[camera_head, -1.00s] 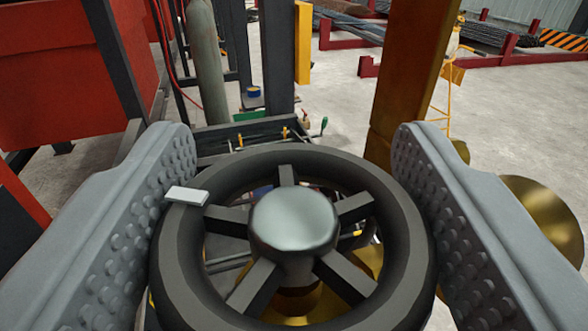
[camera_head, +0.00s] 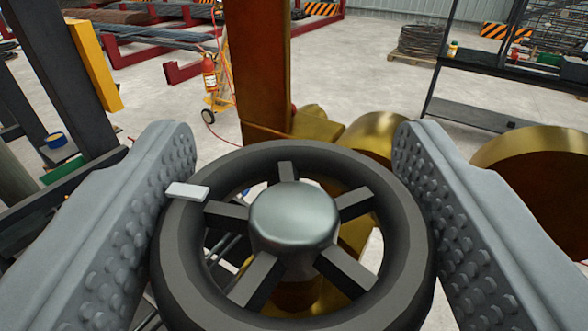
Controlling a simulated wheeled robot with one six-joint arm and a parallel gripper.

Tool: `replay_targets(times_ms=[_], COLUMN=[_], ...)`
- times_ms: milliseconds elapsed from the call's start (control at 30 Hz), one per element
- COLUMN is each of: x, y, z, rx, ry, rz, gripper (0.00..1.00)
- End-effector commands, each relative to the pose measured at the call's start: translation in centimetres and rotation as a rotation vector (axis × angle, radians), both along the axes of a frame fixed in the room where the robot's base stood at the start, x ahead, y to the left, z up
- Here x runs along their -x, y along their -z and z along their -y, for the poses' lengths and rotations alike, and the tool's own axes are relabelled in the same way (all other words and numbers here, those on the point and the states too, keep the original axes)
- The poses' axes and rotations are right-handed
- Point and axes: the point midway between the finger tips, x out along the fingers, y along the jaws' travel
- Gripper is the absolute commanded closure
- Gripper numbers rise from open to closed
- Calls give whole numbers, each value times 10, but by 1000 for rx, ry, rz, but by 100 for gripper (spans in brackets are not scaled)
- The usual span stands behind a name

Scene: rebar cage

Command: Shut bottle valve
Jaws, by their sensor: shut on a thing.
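The valve handwheel (camera_head: 397,285) is a dark grey ring with several spokes and a shiny grey hub (camera_head: 293,215). A small white marker (camera_head: 187,191) sits on its rim at the upper left. My gripper (camera_head: 294,215) is shut on the handwheel, with one grey studded finger on the left of the rim and one on the right. Brass-coloured valve parts (camera_head: 355,235) show below and behind the wheel. The bottle itself cannot be made out.
A brown-gold post (camera_head: 258,70) rises just behind the wheel. Large brass round shapes (camera_head: 540,165) stand at the right. A dark post (camera_head: 65,75) and a yellow post (camera_head: 95,65) are at the left. A red fire extinguisher (camera_head: 209,73) stands farther back on open floor.

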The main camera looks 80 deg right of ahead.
Motion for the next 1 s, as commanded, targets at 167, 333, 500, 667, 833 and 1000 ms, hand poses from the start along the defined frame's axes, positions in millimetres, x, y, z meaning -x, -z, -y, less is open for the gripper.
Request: replay_targets(times_ms=[167, 333, 500, 667, 833, 1000], x=[-2, -1, -1, 0, 1, 1], y=[2, 2, 2, 1, 1, 1], z=[0, 0, 0, 0, 0, 0], rx=[-1, -2, -2, -2, -1, -1], ry=[129, 222, 291, 333, 358, 365], rz=[-2, -1, -1, -2, -2, -2], gripper=[62, 62, 62, 62, 62, 62])
